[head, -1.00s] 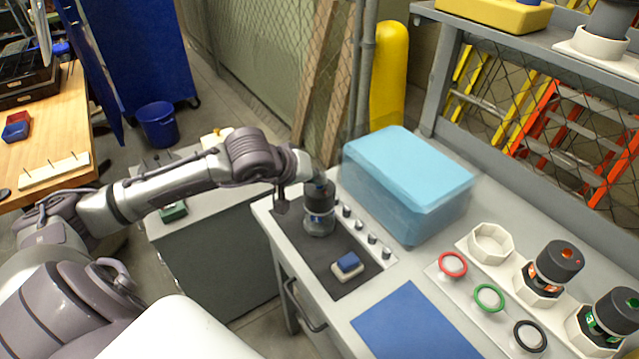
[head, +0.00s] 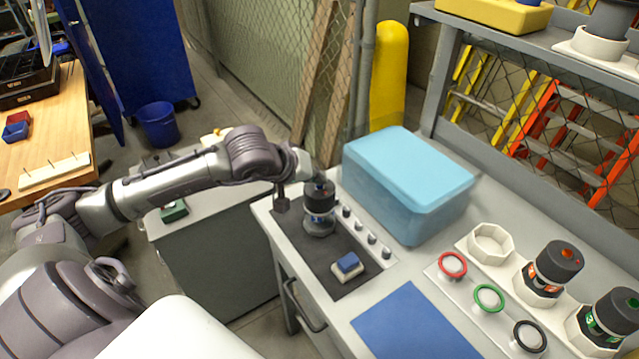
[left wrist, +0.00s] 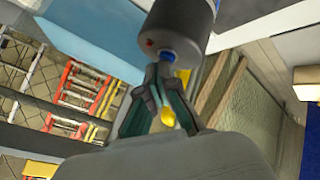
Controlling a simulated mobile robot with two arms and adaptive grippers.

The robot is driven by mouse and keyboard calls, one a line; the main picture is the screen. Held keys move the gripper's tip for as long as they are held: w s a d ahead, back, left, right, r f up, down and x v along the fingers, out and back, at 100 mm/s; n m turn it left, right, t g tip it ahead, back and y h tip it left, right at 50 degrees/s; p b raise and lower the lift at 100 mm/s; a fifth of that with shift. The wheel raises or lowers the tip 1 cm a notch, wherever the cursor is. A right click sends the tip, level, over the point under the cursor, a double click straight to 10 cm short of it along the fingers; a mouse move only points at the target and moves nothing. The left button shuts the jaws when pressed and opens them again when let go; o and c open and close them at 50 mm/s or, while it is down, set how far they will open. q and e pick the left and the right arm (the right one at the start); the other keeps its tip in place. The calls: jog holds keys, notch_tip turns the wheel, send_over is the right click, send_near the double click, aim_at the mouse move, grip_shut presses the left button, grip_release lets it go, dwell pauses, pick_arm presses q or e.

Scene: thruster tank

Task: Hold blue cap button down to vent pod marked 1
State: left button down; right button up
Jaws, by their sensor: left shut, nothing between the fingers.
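The pod with the dark cap (head: 319,198) stands upright on the dark mat (head: 345,288) at the left end of the bench. Its marking is too small to read in the head view. In the left wrist view the dark cap (left wrist: 183,25) has a blue button (left wrist: 172,54) at its centre and a small red spot beside it. My left gripper (left wrist: 165,69) is shut and empty, its fingertips at the blue button. I cannot tell whether they touch or press it. In the head view the fingers are mostly hidden at the cap top. My right gripper is not in view.
Several small knobs (head: 372,239) line the mat beside a pale blue box (head: 408,180). A blue block on a white base (head: 347,264) sits in front. Orange-marked (head: 556,266) and green-marked (head: 615,312) pods stand at right near three coloured rings. The blue sheet (head: 410,325) is bare.

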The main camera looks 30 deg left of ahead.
pick_arm(q)
jog(key=shift+r, duration=0.65)
jog(key=shift+r, duration=0.1)
jog(key=shift+r+p, duration=1.15)
jog(key=shift+r, duration=1.35)
